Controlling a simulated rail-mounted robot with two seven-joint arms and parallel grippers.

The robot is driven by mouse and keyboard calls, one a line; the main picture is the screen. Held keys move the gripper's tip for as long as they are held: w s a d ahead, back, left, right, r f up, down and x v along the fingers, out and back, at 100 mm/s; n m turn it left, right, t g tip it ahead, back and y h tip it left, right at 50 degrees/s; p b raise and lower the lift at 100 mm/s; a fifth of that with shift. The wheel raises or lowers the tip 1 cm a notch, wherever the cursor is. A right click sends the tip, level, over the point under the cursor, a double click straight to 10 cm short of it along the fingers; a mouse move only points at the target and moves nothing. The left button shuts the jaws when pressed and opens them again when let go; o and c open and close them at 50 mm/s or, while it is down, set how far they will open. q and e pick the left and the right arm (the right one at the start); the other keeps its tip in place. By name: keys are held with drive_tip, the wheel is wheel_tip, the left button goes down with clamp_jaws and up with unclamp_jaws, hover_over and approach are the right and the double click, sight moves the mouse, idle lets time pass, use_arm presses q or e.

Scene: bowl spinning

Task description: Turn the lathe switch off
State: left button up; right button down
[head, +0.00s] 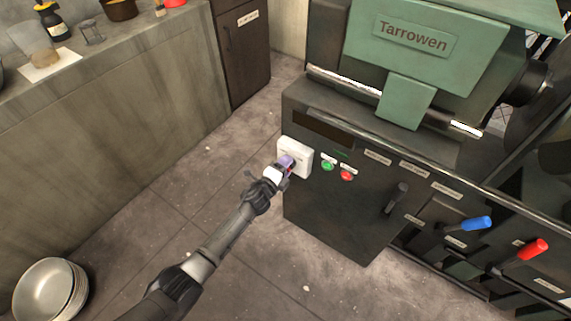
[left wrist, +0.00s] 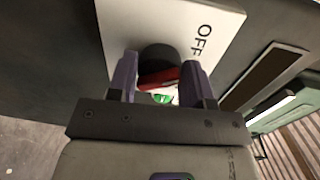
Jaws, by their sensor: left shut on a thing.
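The lathe switch has a white plate (head: 302,150) on the front left of the dark lathe cabinet. In the left wrist view the plate (left wrist: 130,22) reads OFF near its right edge. A dark round knob base with a red switch handle (left wrist: 160,78) stands out from it. My left gripper (head: 287,163) is at the plate. Its two purple fingers (left wrist: 158,84) are on either side of the red handle, shut on it. A small green and white part shows below the handle. In the head view the gripper hides most of the handle. My right gripper is not in view.
A green button (head: 327,166) and a red button (head: 347,176) sit just right of the switch. Black, blue (head: 477,223) and red (head: 534,249) levers stick out further right. A counter (head: 130,110) runs along the left. Stacked bowls (head: 48,290) stand lower left.

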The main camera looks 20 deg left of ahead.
use_arm(q)
drive_tip(key=shift+r+n+p, duration=0.15)
drive_tip(key=shift+n+p, duration=0.3)
drive_tip(key=shift+n, duration=0.65)
drive_tip(key=o, duration=0.9)
drive_tip(key=f+p+v, duration=0.1)
drive_tip(key=p+v, duration=0.5)
drive_tip(key=v, duration=0.7)
drive_tip(key=shift+s+a+r, duration=0.25)
drive_tip(key=shift+s+r, duration=0.05)
drive_tip(key=shift+r, duration=0.15)
